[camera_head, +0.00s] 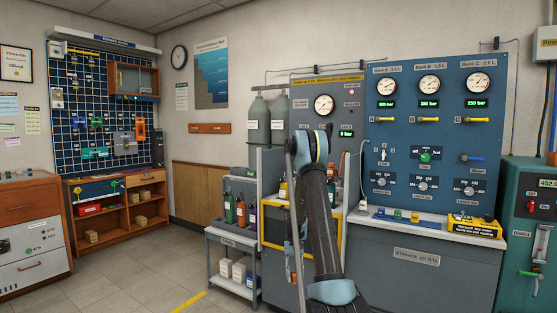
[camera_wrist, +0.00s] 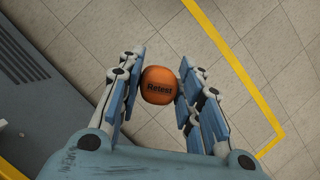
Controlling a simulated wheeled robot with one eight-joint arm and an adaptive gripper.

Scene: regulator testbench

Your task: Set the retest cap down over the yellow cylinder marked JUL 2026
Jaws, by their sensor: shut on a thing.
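The orange retest cap (camera_wrist: 159,86), with "Retest" printed on it, is between the blue pads of my gripper (camera_wrist: 162,58) in the wrist view. My gripper is shut on the cap and holds it above the tiled floor. In the head view my arm hides the gripper and the cap. A small yellowish shape (camera_head: 283,190) shows just left of my arm, partly hidden. I cannot tell whether it is the yellow cylinder, and no JUL 2026 mark is readable.
A grey cart (camera_head: 232,242) with several coloured bottles and white containers stands left of my arm. The blue gauge panel (camera_head: 440,140) and its bench are on the right. A wooden shelf unit (camera_head: 118,208) is at the far left. The floor at front left is clear.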

